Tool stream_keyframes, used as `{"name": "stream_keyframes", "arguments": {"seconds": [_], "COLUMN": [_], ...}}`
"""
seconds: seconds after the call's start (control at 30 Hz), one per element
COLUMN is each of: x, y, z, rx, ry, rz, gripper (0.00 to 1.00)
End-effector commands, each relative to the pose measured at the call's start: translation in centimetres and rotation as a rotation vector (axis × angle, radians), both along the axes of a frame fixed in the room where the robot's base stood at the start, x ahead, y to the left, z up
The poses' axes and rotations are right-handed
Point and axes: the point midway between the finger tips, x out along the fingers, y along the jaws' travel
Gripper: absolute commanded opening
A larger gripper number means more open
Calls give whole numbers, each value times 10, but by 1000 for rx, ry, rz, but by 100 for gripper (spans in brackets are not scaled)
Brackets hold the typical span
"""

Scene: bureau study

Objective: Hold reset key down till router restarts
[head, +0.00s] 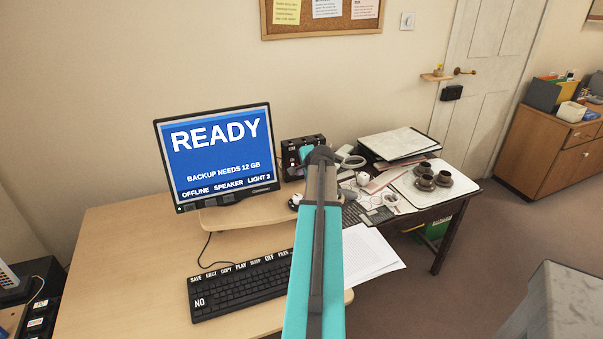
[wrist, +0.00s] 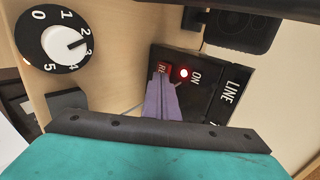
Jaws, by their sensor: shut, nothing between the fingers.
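In the wrist view a black router box (wrist: 205,92) shows the words ON and LINE. In the head view my arm hides the fingers. The monitor (head: 220,155) reads READY and OFFLINE.
A dial (wrist: 55,40) numbered 0 to 5 is left of the router box. On the desk (head: 130,245) are a keyboard (head: 240,287) and papers (head: 370,253). A black unit (head: 303,143) stands beside the monitor. Cups (head: 445,178) sit on a tray at right.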

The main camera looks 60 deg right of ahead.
Motion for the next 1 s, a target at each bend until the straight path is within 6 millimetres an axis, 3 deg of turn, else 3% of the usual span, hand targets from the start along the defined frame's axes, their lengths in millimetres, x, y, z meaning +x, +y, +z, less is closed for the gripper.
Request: {"name": "stream_keyframes", "arguments": {"seconds": [1.0], "x": [18], "y": [-13], "z": [2], "rx": [-3], "ry": [-8], "rz": [-1], "gripper": [0]}}
